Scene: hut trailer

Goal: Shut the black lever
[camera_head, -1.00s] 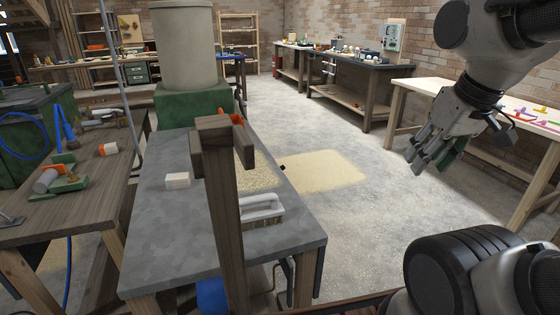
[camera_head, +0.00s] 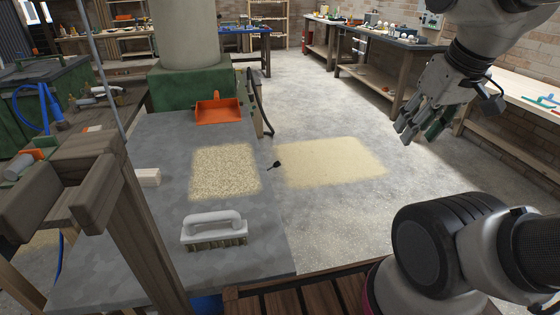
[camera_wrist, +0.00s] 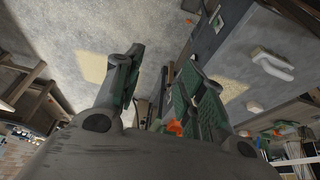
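A small black lever-like piece (camera_head: 274,164) sticks out at the right edge of the grey table (camera_head: 150,232) in the head view. A curved black bar (camera_head: 260,103) stands behind it, beside the table's far right corner. I cannot tell for sure which one is the lever, nor its position. My gripper (camera_head: 408,132) is in the air to the right of the table, well apart from both. In the wrist view my gripper (camera_wrist: 163,62) has its two fingers spread, with nothing held between them.
A white-handled brush (camera_head: 214,230), a pale block (camera_head: 148,177) and an orange dustpan (camera_head: 219,108) are on the table. A wooden post (camera_head: 140,235) stands close at left. Sandy grains cover part of the tabletop and floor (camera_head: 330,162). Workbenches line the right; the floor between is clear.

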